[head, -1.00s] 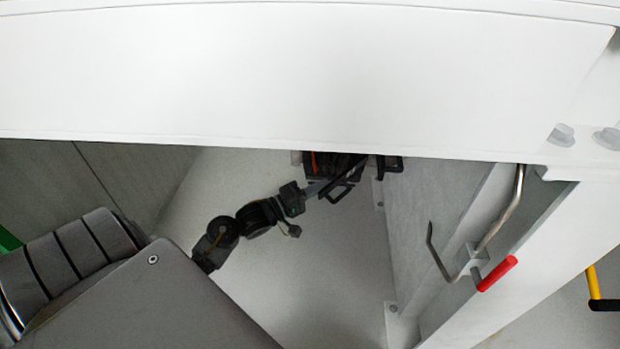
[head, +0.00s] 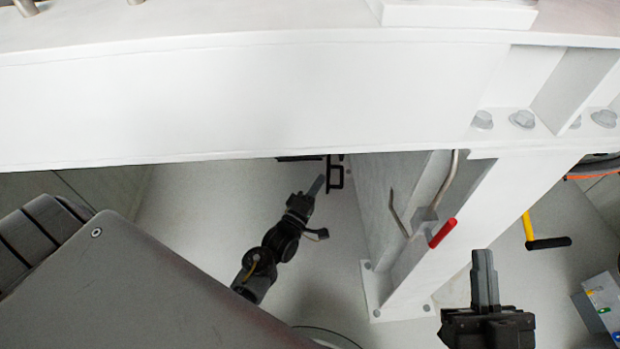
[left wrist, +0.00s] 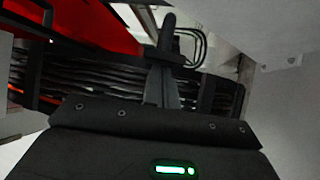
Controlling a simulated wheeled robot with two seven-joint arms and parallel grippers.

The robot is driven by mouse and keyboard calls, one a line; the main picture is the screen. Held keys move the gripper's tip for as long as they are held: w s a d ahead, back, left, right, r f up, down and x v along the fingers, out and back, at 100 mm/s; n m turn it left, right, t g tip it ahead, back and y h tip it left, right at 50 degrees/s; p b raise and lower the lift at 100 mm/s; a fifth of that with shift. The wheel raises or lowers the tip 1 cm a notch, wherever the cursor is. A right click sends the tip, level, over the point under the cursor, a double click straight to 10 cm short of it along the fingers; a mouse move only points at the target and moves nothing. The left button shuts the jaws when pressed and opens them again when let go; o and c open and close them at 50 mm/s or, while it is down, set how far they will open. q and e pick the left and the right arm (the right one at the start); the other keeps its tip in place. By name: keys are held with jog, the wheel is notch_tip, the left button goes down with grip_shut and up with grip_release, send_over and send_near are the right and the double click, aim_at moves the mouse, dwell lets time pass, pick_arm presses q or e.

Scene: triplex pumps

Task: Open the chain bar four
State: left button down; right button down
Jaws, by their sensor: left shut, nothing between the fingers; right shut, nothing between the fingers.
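No part is plainly marked as chain bar four. My left gripper (head: 317,184) is shut and empty under the white beam. Just beyond its tip is a black bracket-shaped handle (head: 336,174), partly cut off by the beam. In the left wrist view the shut fingers (left wrist: 162,88) point at a dark upright bar (left wrist: 167,36) with a thin black loop beside it. Behind them runs a row of stacked black chain-like links (left wrist: 95,78). I cannot tell whether the fingers touch the bar. My right gripper (head: 484,265) is shut and empty at the lower right.
A broad white beam (head: 240,100) spans the view above both grippers. A yellow and black handle (head: 530,232) is further right. A red panel (left wrist: 90,25) shows in the left wrist view.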

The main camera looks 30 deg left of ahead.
pick_arm(q)
jog(key=shift+w+d, duration=0.1)
jog(key=shift+d, duration=0.25)
pick_arm(e)
jog(key=shift+a+f+g, duration=0.2)
jog(key=shift+f+g, duration=0.05)
jog(key=shift+g, duration=0.05)
pick_arm(q)
jog(key=shift+a, duration=0.15)
